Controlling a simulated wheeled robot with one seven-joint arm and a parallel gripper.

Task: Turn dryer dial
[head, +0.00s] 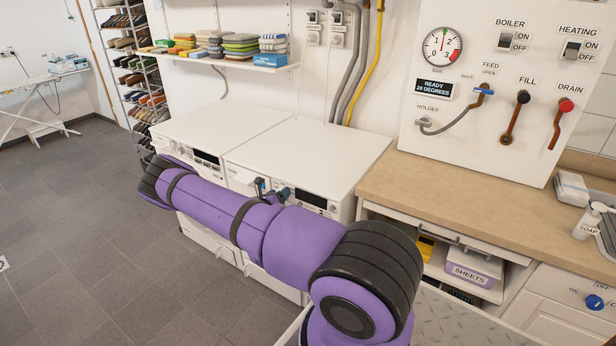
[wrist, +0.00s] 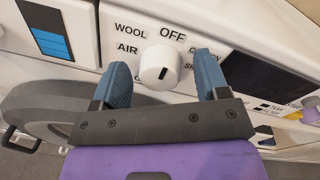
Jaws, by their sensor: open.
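The dryer dial (wrist: 160,66) is a round white knob with a short black mark on its face. It sits on the white front panel below the word OFF, with WOOL and AIR to its left and partly covered words to its right. My gripper (wrist: 161,64) is open, with one blue finger on each side of the dial and a visible gap on both sides. In the head view my gripper (head: 272,189) is at the front of the right white machine (head: 310,150); my purple arm hides much of that front, and the dial cannot be made out there.
A second white machine (head: 205,130) stands to the left. A wooden counter (head: 470,195) adjoins on the right, below a boiler panel (head: 500,90). In the wrist view a dark display (wrist: 265,78) is right of the dial. Grey floor (head: 90,220) is clear at left.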

